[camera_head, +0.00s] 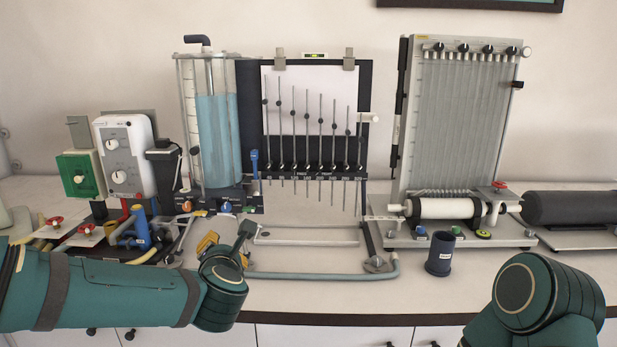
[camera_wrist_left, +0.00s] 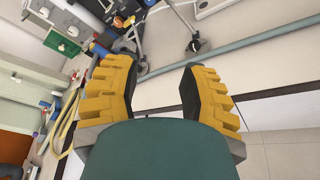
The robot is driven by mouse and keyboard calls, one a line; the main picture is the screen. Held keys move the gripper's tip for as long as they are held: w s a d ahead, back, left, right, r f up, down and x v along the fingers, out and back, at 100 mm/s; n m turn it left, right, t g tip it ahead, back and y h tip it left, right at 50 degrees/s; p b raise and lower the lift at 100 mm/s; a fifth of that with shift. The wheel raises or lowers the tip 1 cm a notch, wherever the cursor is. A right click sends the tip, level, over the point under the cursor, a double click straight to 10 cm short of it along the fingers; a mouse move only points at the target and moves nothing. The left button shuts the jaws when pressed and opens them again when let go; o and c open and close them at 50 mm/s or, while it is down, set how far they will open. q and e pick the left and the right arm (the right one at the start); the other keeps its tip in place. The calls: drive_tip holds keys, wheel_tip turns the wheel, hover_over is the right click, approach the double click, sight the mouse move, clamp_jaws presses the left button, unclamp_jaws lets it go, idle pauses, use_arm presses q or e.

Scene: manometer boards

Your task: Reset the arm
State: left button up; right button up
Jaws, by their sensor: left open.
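My left arm comes in from the left in the head view, bent at a green joint over the bench's front edge. My left gripper (camera_head: 207,243) is partly hidden behind that joint; its yellow fingers show. In the left wrist view the left gripper (camera_wrist_left: 160,80) is open, its two yellow ribbed fingers apart with nothing between them. Beyond the fingers lie the bench top and a grey hose (camera_wrist_left: 230,50). My right arm shows only as a green joint at the lower right of the head view; its gripper is out of view.
A manometer board with sliding rods (camera_head: 310,110) and a water cylinder (camera_head: 215,130) stand mid-bench. A tube board (camera_head: 455,120) stands right. A dark blue cup (camera_head: 440,253) sits near the front edge. Valves and hoses crowd the left. The front bench strip (camera_head: 330,292) is mostly clear.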

use_arm(q)
drive_tip(key=s+d+f+m+g+h, duration=0.1)
drive_tip(key=d+f+m+g+h, duration=0.15)
drive_tip(key=f+m, duration=0.55)
drive_tip(key=s+d+f+m+g+h, duration=0.1)
drive_tip(key=s+d+f+m+h, duration=0.2)
drive_tip(key=f, duration=0.9)
drive_tip(key=s+d+f+m+g+h, duration=0.1)
drive_tip(key=s+f+m+g+h, duration=0.1)
drive_tip(key=s+f+m+g, duration=0.7)
drive_tip(key=s+f+m, duration=0.8)
drive_tip(key=s+f, duration=0.2)
drive_tip(key=f, duration=0.2)
drive_tip(key=shift+d, duration=0.2)
use_arm(e)
drive_tip(key=shift+s, duration=0.15)
